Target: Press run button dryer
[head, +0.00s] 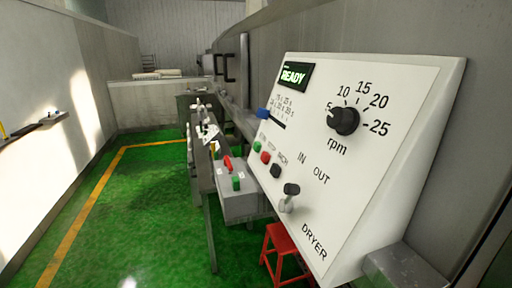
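The dryer's white control panel (400,170) fills the right side of the head view and carries the word DRYER at its lower edge. Its small display (294,76) reads READY in green. On the panel's left side a green button (257,146), a red button (265,157) and a black button (275,171) sit in a slanting row. The small labels beside them are hard to read; the last looks like INCH. Neither of my grippers is in view, so nothing of mine shows near the buttons.
The panel also has a black rpm knob (343,118), a blue slider (263,113) and an IN/OUT lever (290,190). Beyond it stand a grey box (240,206) with green and red controls and a red stool (280,240). Green floor (150,215) lies open at left.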

